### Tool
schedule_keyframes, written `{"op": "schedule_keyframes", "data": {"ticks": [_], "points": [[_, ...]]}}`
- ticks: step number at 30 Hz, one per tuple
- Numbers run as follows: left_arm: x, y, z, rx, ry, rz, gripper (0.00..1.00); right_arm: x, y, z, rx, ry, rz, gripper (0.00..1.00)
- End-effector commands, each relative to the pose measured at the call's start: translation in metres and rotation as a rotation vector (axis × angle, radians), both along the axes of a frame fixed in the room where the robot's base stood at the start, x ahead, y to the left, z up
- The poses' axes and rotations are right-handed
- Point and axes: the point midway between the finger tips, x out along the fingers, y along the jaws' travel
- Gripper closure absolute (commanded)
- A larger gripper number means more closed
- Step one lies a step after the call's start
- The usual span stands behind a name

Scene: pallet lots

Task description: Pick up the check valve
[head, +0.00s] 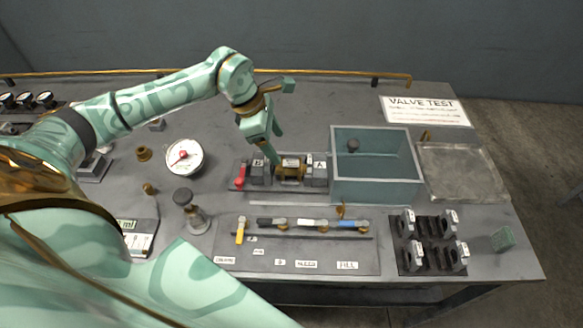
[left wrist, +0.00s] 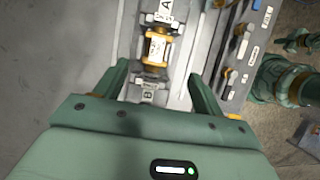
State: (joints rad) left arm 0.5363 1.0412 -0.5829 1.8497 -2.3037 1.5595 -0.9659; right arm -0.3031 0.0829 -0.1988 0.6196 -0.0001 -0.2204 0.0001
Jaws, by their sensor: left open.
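The check valve appears to be the brass body (head: 291,168) with a white label, seated between the grey blocks marked B and A on a dark fixture in the head view. In the left wrist view the brass valve (left wrist: 155,48) lies ahead of the fingertips, in line with the gap between them. My left gripper (head: 275,146) is open, above and beside the B end of the valve, partly covering that end. In the left wrist view its fingers (left wrist: 157,78) stand apart with nothing between them.
A gauge (head: 184,157) and a knobbed fitting (head: 191,212) stand left. A panel (head: 300,256) with coloured handles lies in front.

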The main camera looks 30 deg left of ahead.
Motion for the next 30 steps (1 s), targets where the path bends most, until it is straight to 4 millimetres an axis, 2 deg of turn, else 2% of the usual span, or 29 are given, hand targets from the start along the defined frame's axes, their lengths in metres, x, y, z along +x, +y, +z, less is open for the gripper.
{"op": "schedule_keyframes", "data": {"ticks": [1, 3, 11, 18, 21, 27, 28, 30], "points": [[0.002, -0.005, -0.013, -0.004, 0.004, 0.000, 0.31, 0.000, 0.000, -0.003, 0.000, 0.001, 0.000, 1.00], [0.005, -0.009, -0.026, -0.003, 0.002, 0.000, 0.31, -0.001, 0.000, -0.004, 0.000, 0.002, 0.000, 1.00], [0.011, -0.017, -0.048, -0.003, 0.001, 0.000, 0.31, 0.001, 0.002, -0.007, 0.002, 0.001, -0.001, 1.00], [0.022, -0.029, -0.083, -0.002, 0.001, 0.000, 0.31, -0.001, 0.003, -0.014, 0.004, 0.003, -0.002, 1.00], [0.024, -0.031, -0.089, -0.001, 0.000, 0.001, 0.31, -0.001, 0.004, -0.014, 0.005, 0.004, -0.002, 1.00], [0.024, -0.031, -0.090, 0.001, -0.002, 0.001, 0.31, 0.000, 0.004, -0.014, 0.005, 0.004, -0.001, 1.00], [0.024, -0.031, -0.089, 0.001, -0.002, 0.001, 0.34, 0.000, 0.004, -0.014, 0.005, 0.004, -0.001, 1.00], [0.024, -0.031, -0.089, 0.000, -0.001, 0.000, 0.53, 0.000, 0.004, -0.014, 0.005, 0.004, -0.001, 1.00]]}}
